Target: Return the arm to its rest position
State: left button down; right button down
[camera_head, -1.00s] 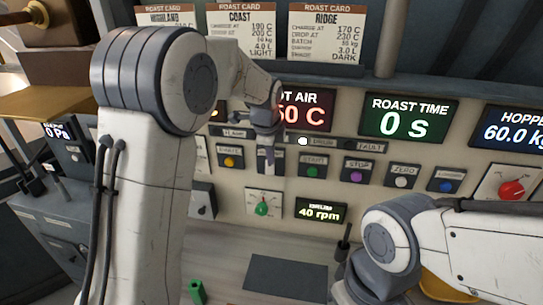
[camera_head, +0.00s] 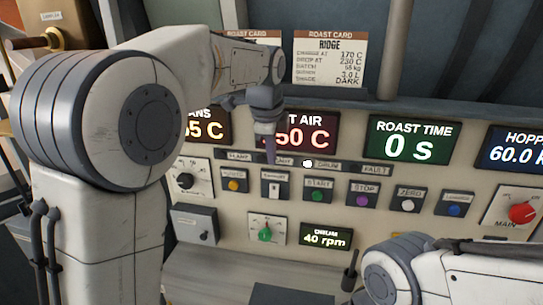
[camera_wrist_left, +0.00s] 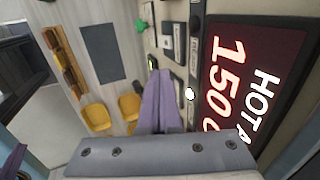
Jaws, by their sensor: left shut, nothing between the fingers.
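My left arm comes in from the left of the head view and reaches toward the control panel. My left gripper (camera_head: 270,150) is in front of the panel, just below the red hot air display (camera_head: 306,132) and above the exhaust switch (camera_head: 275,188). Its purple fingers are together with nothing between them. They also show closed in the left wrist view (camera_wrist_left: 160,80), pointing away beside the hot air display. Part of my right arm shows at the lower right of the head view, but its gripper is out of the picture.
The panel carries a start button (camera_head: 318,196), a stop button (camera_head: 363,199), a red main knob (camera_head: 522,212) and a green drum knob (camera_head: 265,234). A roast card (camera_head: 330,58) hangs above. A dark mat (camera_wrist_left: 103,53) lies on the counter below.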

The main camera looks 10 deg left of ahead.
dwell(0.3)
pick_arm(q)
jog(key=s+d+f+n+g+h+b, duration=0.1)
jog(key=s+d+f+n+b, duration=0.15)
jog(key=s+d+f, duration=0.45)
jog(key=s+d+f+n+g+b, duration=0.1)
jog(key=s+d+f+n, duration=0.25)
jog(key=s, duration=0.65)
jog(key=s+f+n+g+b, duration=0.1)
jog(key=s+f+n, duration=0.1)
jog(key=s+f, duration=0.3)
jog(key=s+a+f+n+g+b, duration=0.1)
jog(key=s+f+n, duration=0.1)
jog(key=s+f, duration=0.4)
jog(key=s, duration=0.5)
jog(key=shift+s+f, duration=0.1)
